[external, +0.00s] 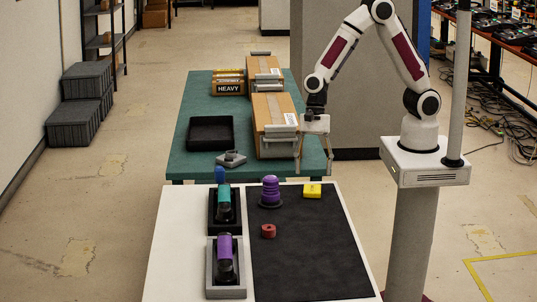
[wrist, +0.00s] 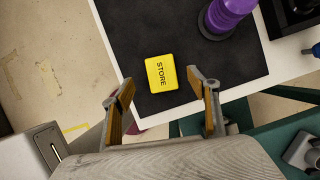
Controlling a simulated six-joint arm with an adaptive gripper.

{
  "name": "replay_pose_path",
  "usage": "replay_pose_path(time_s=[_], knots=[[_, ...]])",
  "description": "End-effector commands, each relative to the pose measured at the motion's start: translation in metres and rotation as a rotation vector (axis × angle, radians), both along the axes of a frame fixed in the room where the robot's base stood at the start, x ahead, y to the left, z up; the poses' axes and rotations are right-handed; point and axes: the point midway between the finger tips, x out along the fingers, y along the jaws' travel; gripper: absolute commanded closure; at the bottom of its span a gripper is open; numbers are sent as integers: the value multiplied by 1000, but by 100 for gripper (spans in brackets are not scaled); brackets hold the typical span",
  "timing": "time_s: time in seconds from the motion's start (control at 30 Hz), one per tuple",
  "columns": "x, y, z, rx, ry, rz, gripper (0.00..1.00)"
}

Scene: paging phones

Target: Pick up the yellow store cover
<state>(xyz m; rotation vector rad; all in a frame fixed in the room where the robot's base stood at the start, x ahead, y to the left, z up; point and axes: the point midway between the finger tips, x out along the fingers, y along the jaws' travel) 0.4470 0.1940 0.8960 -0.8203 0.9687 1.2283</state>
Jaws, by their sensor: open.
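The yellow store cover (external: 312,191) is a small square block lying on the black mat (external: 315,250), near its far right corner. In the wrist view the yellow cover (wrist: 161,73) shows the word STORE on top and lies just beyond the fingertips, roughly between their lines. My gripper (external: 313,170) is open and empty, its fingers pointing down above the far edge of the white table. In the wrist view my gripper (wrist: 163,88) has its two fingers wide apart, with nothing between them.
A purple knobbed piece (external: 270,191) stands left of the cover, and a small red piece (external: 268,231) lies nearer. Two trays (external: 226,292) with bottle-like handsets stand on the left. Behind, a green table (external: 190,165) holds boxes and a black tray (external: 210,133). The mat's near part is clear.

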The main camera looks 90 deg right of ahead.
Motion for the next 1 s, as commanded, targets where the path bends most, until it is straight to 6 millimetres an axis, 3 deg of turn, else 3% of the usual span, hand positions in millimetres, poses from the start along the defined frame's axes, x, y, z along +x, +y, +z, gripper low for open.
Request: replay_pose_path(time_s=[0.63,1.0], knots=[[0,4,-12,-1,1,0,40],[2,12,-44,-1,2,0,40]])
